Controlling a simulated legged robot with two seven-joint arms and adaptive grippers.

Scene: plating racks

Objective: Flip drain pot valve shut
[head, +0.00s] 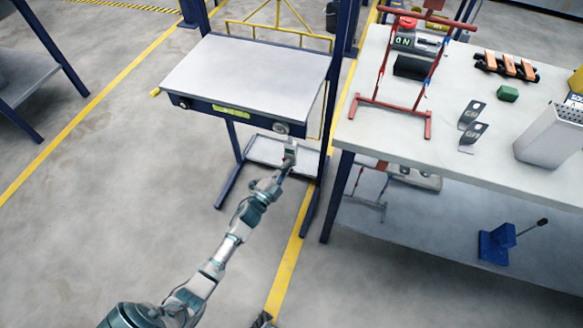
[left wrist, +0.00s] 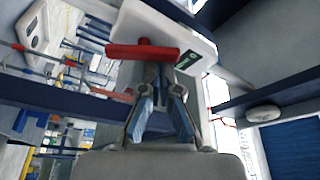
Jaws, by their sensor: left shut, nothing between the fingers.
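A red T-shaped handle (left wrist: 143,52), which looks like the valve handle, sits in front of a white round-cornered plate (left wrist: 155,22) in the left wrist view. My left gripper (left wrist: 160,78) is shut and empty, its fingertips close below the handle; I cannot tell whether they touch it. In the head view my left gripper (head: 290,150) is at the front right of the light-topped workbench (head: 245,75), just below a round grey fitting (head: 281,128). The red handle cannot be made out there. A dark piece (head: 262,320) at the bottom edge may be my right gripper.
A lower shelf (head: 262,152) lies behind my left gripper, between the blue bench legs. To the right stands a long table (head: 480,165) with a red rack (head: 395,113), metal brackets and a perforated metal box (head: 550,137). The floor left of my arm is clear.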

